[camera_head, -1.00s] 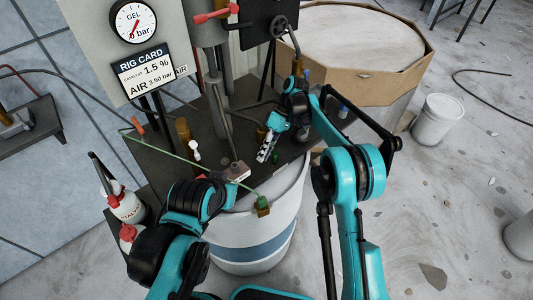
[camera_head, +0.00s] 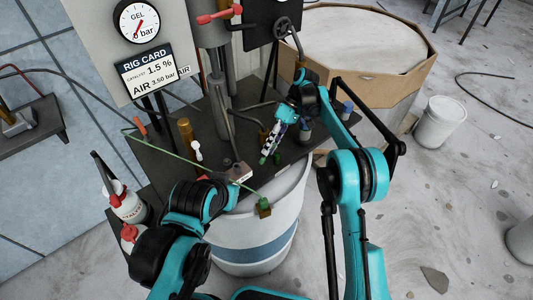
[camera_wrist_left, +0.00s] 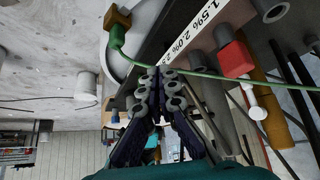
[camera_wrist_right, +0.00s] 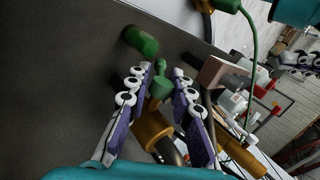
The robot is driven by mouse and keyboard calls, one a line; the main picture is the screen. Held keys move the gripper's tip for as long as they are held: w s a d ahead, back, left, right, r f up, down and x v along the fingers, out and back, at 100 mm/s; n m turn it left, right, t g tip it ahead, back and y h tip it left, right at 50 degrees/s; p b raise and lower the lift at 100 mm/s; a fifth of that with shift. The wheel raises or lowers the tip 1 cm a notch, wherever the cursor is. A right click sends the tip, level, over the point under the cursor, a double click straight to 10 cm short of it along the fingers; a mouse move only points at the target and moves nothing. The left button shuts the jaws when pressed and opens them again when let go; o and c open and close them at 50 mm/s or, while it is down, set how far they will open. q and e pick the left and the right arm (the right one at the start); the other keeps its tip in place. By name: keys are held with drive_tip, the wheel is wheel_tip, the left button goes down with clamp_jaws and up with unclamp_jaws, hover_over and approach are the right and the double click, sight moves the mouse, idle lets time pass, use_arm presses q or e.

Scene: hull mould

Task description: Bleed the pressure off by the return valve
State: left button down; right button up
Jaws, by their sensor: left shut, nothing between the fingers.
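My right gripper (camera_head: 267,154) is low over the dark bench top, its fingers pointing down. In the right wrist view its two fingers (camera_wrist_right: 166,74) are apart, on either side of a small green handle (camera_wrist_right: 160,86) above a brass fitting (camera_wrist_right: 153,130). I cannot tell whether the fingers touch the handle, nor whether this is the return valve. A green cylinder (camera_wrist_right: 140,41) is just beyond the fingertips. My left gripper (camera_wrist_left: 160,76) is shut and empty in the left wrist view; the head view hides it behind its wrist. The GEL gauge (camera_head: 136,22) hangs above.
A rig card (camera_head: 144,75) hangs below the gauge. A thin green hose (camera_head: 190,158) crosses to a brass-and-green end (camera_head: 264,207) at a white drum (camera_head: 252,236). A red-topped bottle (camera_head: 127,205) stands left.

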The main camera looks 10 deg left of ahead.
drive_tip(key=v, duration=0.4)
